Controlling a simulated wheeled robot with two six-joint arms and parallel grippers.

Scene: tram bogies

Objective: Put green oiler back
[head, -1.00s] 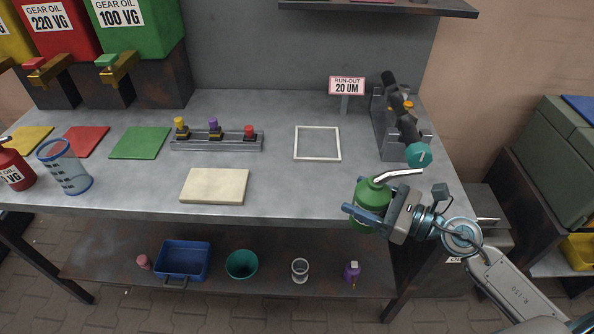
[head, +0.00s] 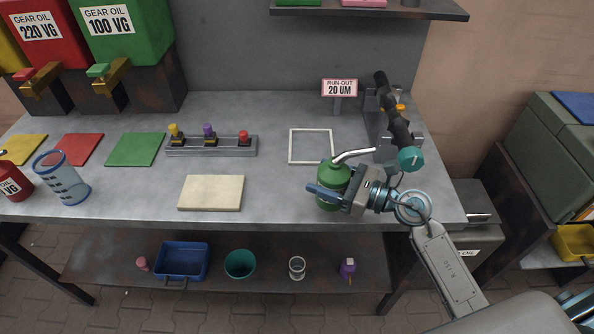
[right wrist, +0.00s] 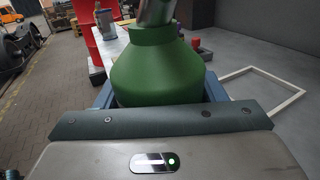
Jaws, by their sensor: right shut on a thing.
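The green oiler (head: 331,180), a green can with a bent metal spout, is held by my right gripper (head: 328,196) at the right front part of the bench. It looks upright, and I cannot tell whether its base touches the bench top. In the right wrist view the green oiler (right wrist: 157,68) fills the space between the jaws. A green square mat (head: 136,149) lies bare on the left part of the bench, below the green gear oil tank (head: 122,35). A red oiler (head: 12,182) stands at the left edge. My left gripper is not in view.
A white square outline (head: 311,147) lies behind the oiler. A dark fixture (head: 398,125) stands at right. A cream pad (head: 211,193), a valve rail (head: 211,147) and a blue-rimmed clear beaker (head: 66,180) are to the left. The bench front between pad and oiler is clear.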

